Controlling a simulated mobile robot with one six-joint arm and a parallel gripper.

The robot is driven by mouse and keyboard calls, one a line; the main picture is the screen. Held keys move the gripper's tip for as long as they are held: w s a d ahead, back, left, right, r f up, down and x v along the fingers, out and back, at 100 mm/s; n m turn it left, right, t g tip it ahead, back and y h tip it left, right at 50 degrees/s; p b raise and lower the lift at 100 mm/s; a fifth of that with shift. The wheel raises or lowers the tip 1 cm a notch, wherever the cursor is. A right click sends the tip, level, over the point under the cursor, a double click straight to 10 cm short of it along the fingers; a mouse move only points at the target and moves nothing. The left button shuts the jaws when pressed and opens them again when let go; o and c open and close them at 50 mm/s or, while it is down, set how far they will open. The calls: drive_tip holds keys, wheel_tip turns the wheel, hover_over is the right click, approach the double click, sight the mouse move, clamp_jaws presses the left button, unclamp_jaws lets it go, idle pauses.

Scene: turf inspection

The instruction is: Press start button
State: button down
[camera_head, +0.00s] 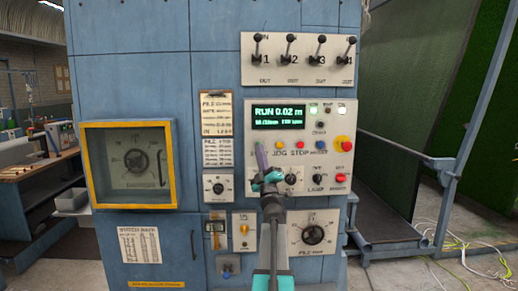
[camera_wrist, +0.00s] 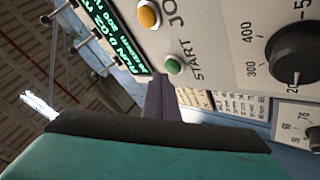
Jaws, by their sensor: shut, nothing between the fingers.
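The green start button (camera_head: 257,144) is on the pale control panel (camera_head: 340,112), left in a row with orange, red and blue buttons. It also shows in the wrist view (camera_wrist: 173,65) beside the word START. My gripper (camera_head: 260,150) is shut and empty, its tip just below the button in the head view. In the wrist view the dark fingertips (camera_wrist: 160,82) end right beside the button; I cannot tell whether they touch it. The display (camera_head: 278,116) above reads RUN 0.02 m, and a small green lamp (camera_head: 313,108) glows at upper right.
The orange jog button (camera_wrist: 149,15) is close to the fingers. A red mushroom button (camera_head: 342,144) and knobs are at right and below. Several levers (camera_head: 290,50) stick out above. A yellow-framed window (camera_head: 130,165) is at left, and loose cables (camera_head: 465,240) lie on the floor at right.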

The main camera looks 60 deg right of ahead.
drive_tip(key=shift+a, duration=0.1)
idle(0.3)
drive_tip(key=s+a+b, duration=0.1)
drive_tip(key=a, duration=0.1)
drive_tip(key=s+a+b, duration=0.1)
drive_tip(key=s+a, duration=0.1)
idle(0.5)
idle(0.8)
